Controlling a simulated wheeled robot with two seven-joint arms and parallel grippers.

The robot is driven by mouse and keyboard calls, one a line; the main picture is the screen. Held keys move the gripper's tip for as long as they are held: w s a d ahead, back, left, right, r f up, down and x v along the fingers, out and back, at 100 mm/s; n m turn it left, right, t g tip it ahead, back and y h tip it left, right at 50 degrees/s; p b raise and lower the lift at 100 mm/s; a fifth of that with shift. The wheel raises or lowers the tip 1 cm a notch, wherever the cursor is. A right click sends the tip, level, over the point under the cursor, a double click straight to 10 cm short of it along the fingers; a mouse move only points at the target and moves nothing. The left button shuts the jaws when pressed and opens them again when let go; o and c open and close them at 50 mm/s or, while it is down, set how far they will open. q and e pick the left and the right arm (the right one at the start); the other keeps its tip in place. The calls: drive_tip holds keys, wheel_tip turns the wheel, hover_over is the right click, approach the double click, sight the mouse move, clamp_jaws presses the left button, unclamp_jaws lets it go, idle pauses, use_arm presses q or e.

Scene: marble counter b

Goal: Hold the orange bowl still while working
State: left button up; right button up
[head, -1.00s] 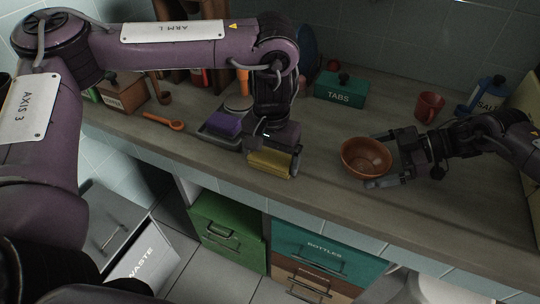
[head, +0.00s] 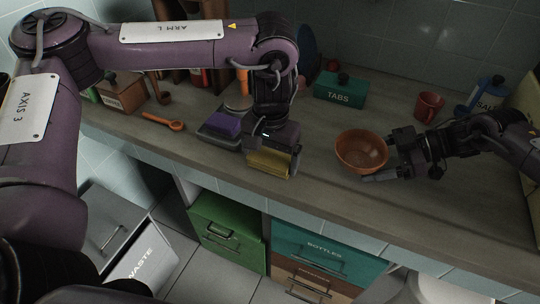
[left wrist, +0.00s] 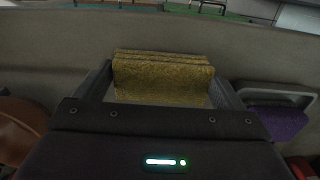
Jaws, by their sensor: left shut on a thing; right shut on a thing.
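The orange bowl (head: 361,154) stands upright on the counter, right of the middle in the head view, and looks empty. Part of it shows at the left edge of the left wrist view (left wrist: 20,128). My right gripper (head: 382,158) is shut on the bowl from its right side; one finger shows along the near side, and the far finger is mostly hidden. My left gripper (head: 272,162) points down and is shut on a yellow sponge (head: 268,164), left of the bowl. The sponge sits between both fingers in the left wrist view (left wrist: 162,78).
A grey tray (head: 208,133) with a purple sponge (head: 224,125) lies left of my left gripper. An orange spoon (head: 163,121), a teal TABS box (head: 341,91) and a red mug (head: 429,106) stand around. The counter's front edge is close; drawers are below.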

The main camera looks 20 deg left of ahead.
use_arm(q)
drive_tip(key=w+d+r+m, duration=0.4)
drive_tip(key=d+r+m, duration=0.3)
drive_tip(key=d+r, duration=0.1)
drive_tip(key=w+d+r+m, duration=0.4)
drive_tip(key=d+r+m, duration=0.3)
drive_tip(key=d+r, duration=0.15)
wheel_tip(320, 180, down, 7)
drive_tip(key=shift+r, duration=0.15)
drive_tip(key=shift+s, duration=0.1)
idle(0.9)
drive_tip(key=shift+f, duration=1.3)
